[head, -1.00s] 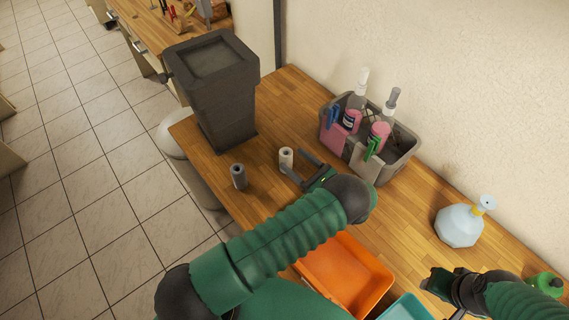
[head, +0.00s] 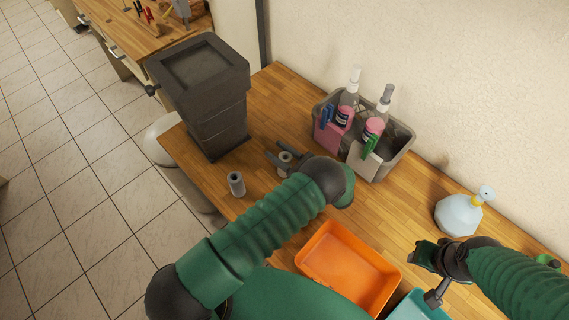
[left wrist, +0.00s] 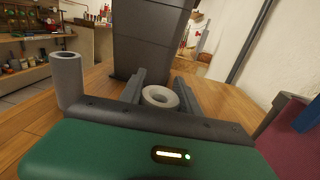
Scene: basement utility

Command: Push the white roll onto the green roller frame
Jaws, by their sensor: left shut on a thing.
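The white roll (head: 285,157) stands on the wooden bench between the fingers of my left gripper (head: 285,161). In the left wrist view the roll's round end and centre hole (left wrist: 160,97) show between the two fingers (left wrist: 160,90), which are shut on it. My right gripper (head: 438,259) is over the right part of the bench. A dark green piece and a thin grey rod with a stubby end (head: 435,298) show at it. I cannot tell whether these are the green roller frame, or whether the jaws are closed.
A grey roll (head: 236,184) stands left of the white roll, also in the wrist view (left wrist: 67,80). A dark bin (head: 205,100) stands beyond them. A grey caddy (head: 398,153) with bottles, an orange tray (head: 347,268), a teal tray and a spray bottle (head: 458,215) stand on the bench.

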